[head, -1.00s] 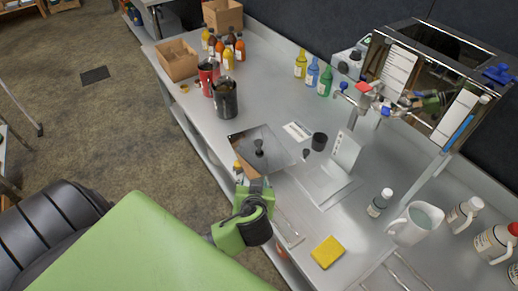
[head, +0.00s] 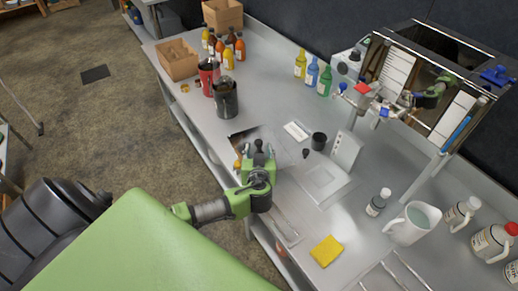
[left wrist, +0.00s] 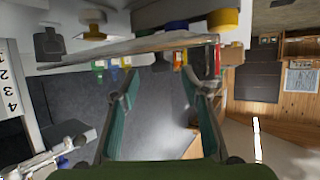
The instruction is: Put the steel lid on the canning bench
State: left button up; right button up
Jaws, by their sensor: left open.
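The steel lid (head: 276,148) is a shiny flat sheet with a black knob, lying near the front edge of the long steel bench (head: 185,105) in the head view. My left gripper (head: 258,158) is open at the knob, its fingers partly hiding the knob and the lid's near part. I cannot tell whether they touch. In the left wrist view, the fingers of my left gripper (left wrist: 160,88) are spread, with nothing clearly held between them. My right gripper is not in view.
A dark pot (head: 226,98) and a red can (head: 208,77) stand beyond the lid. A shiny steel box (head: 425,90) rises behind.

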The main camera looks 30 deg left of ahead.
aim_at(258, 145)
pick_arm(q)
jog(key=shift+p+x, duration=0.6)
jog(key=shift+x, duration=1.95)
jog(key=shift+a, duration=0.1)
grip_shut()
